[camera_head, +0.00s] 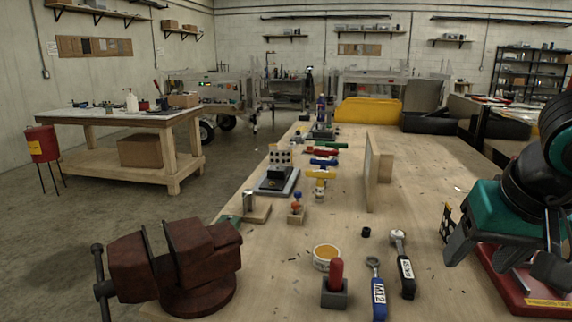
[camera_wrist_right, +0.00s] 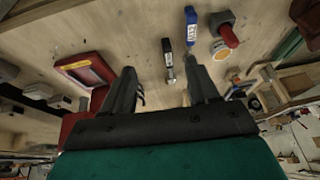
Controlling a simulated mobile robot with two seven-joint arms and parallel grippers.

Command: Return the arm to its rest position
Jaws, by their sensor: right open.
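My right arm comes in from the right in the head view. Its teal and dark grey right gripper (camera_head: 500,256) hangs above the right side of the wooden workbench (camera_head: 440,200), by a red tray (camera_head: 510,292). In the right wrist view the two fingers of the right gripper (camera_wrist_right: 163,85) stand wide apart, with nothing between them. The red tray also shows there (camera_wrist_right: 84,70), beside the left-hand finger. My left gripper is not in view.
A black-handled ratchet (camera_head: 406,275) and blue-handled wrench (camera_head: 378,297) lie left of the gripper. A red-handled tool (camera_head: 335,285), yellow-topped tin (camera_head: 326,257) and rusty vise (camera_head: 190,270) stand farther left. An upright wooden board (camera_head: 374,175) stands behind them.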

